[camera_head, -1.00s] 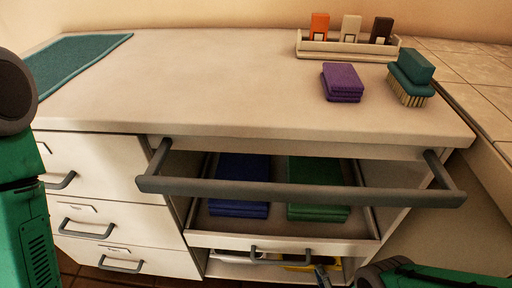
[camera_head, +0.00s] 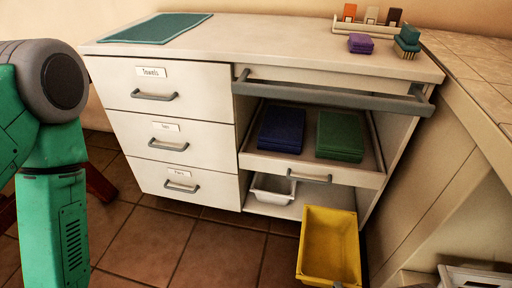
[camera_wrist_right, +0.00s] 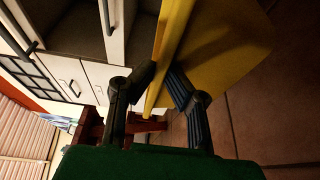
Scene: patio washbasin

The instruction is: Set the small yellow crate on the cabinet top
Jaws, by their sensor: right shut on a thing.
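The small yellow crate (camera_head: 329,244) is out in front of the cabinet's open right side, above or near the tiled floor; its height is hard to tell. It looks empty inside. My right gripper (camera_wrist_right: 163,80) is shut on the crate's wall, one finger on each side, in the right wrist view, where the crate (camera_wrist_right: 225,60) fills the upper right. In the head view only a sliver of this gripper shows at the crate's near edge. The cabinet top (camera_head: 265,42) is pale, with a wide bare middle. My left arm shows at the left, its gripper out of frame.
On the top lie a teal mat (camera_head: 157,28), a purple sponge stack (camera_head: 360,43), a teal brush (camera_head: 407,40) and a holder (camera_head: 372,28). A pulled-out tray (camera_head: 257,163) holds blue and green cloths, below a grey rail (camera_head: 330,94). A white bin (camera_head: 272,188) sits on the lower shelf.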

